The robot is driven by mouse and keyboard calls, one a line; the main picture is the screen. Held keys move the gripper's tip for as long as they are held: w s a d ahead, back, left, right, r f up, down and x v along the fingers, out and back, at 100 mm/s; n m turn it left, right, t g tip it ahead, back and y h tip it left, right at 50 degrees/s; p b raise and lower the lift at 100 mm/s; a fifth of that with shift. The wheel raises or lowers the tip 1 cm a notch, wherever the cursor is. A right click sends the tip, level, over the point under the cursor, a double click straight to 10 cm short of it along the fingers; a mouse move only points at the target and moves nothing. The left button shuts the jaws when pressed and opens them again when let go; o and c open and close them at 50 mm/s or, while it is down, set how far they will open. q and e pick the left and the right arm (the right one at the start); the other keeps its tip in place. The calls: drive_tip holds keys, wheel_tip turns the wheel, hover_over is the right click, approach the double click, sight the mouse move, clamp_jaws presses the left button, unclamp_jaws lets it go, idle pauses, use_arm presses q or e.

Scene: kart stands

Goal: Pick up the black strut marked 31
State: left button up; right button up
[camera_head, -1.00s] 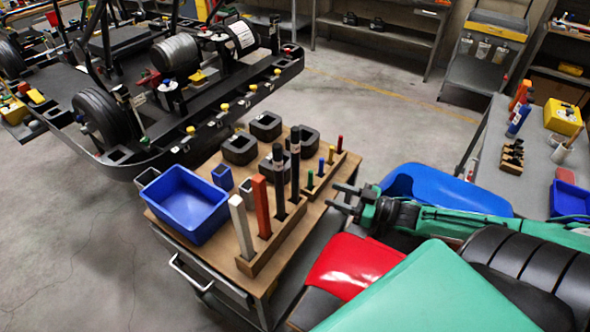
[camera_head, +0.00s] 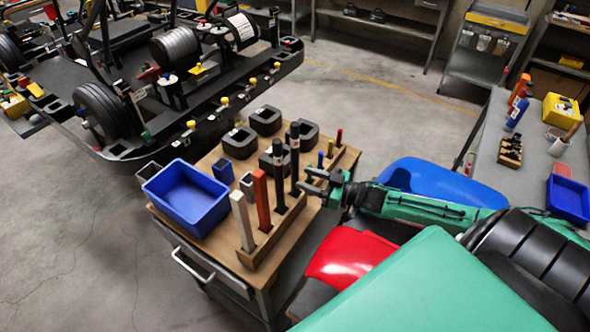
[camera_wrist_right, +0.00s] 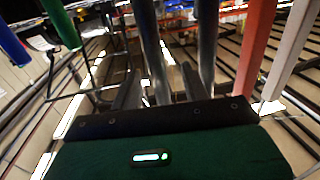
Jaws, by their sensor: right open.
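Two black struts stand upright in a wooden rack (camera_head: 262,248) on the cart: one (camera_head: 279,178) beside the red strut, the other (camera_head: 294,150) nearer the short pegs. Their pale labels are too small to read, so I cannot tell which is 31. My right gripper (camera_head: 308,181) is open, close to the right of the black struts. In the right wrist view, one dark strut (camera_wrist_right: 151,50) appears between my fingers (camera_wrist_right: 158,88), and the other dark strut (camera_wrist_right: 207,45) stands right of them. Contact cannot be told. My left gripper is not in view.
A red strut (camera_head: 262,200) and white strut (camera_head: 242,222) share the rack. Short coloured pegs (camera_head: 330,150) stand behind my gripper. A blue bin (camera_head: 187,197) and several black blocks (camera_head: 240,142) occupy the cart top. A kart (camera_head: 140,90) stands at the upper left.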

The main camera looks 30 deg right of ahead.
sight(295, 173)
drive_tip(key=p+x, duration=0.1)
drive_tip(key=x, duration=0.1)
drive_tip(key=p+x, duration=0.1)
drive_tip(key=x, duration=0.1)
drive_tip(key=shift+w+r, duration=0.1)
drive_tip(key=shift+w, duration=0.4)
clamp_jaws()
